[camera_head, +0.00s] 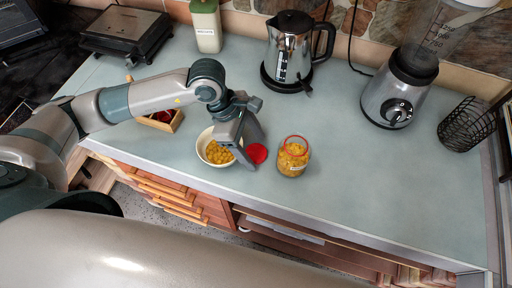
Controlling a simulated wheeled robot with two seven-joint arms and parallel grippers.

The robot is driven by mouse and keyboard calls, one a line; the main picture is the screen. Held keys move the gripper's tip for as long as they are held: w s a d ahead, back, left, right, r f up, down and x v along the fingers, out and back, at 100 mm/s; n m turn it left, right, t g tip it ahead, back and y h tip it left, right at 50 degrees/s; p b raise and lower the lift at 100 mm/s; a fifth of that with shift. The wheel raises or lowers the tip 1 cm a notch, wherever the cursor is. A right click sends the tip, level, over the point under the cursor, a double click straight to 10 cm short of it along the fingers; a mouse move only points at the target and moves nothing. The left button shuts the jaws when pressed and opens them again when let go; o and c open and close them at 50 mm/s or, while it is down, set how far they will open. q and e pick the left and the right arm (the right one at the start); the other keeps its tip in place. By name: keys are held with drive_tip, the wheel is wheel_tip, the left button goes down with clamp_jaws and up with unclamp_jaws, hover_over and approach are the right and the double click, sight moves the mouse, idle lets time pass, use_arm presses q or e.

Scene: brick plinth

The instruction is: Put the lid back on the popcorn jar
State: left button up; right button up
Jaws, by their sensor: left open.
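The popcorn jar (292,160) stands upright on the counter, a clear jar with yellow kernels inside and a red ring at its open top. A red round lid (258,153) lies on the counter to the left of the jar. My left gripper (249,160) is open, pointing down right at the lid's left side; I cannot tell whether a finger touches it. The gripper partly covers a white bowl (202,147) of yellow kernels. My right gripper is not in view.
A steel kettle (290,50), a blender (398,95) and a black wire basket (464,124) stand further back and right. A labelled canister (206,27), a grill (125,33) and a small wooden box (172,122) are at left. The counter right of the jar is clear.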

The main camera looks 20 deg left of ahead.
sight(254, 151)
use_arm(q)
drive_tip(key=shift+d+f, duration=0.15)
drive_tip(key=shift+f, duration=0.25)
drive_tip(key=c, duration=1.1)
drive_tip(key=shift+r, duration=0.1)
drive_tip(key=shift+w+r+b, duration=0.1)
drive_tip(key=shift+r+b, duration=0.25)
drive_tip(key=shift+r, duration=0.15)
wheel_tip(254, 151, up, 9)
drive_tip(key=b, duration=0.3)
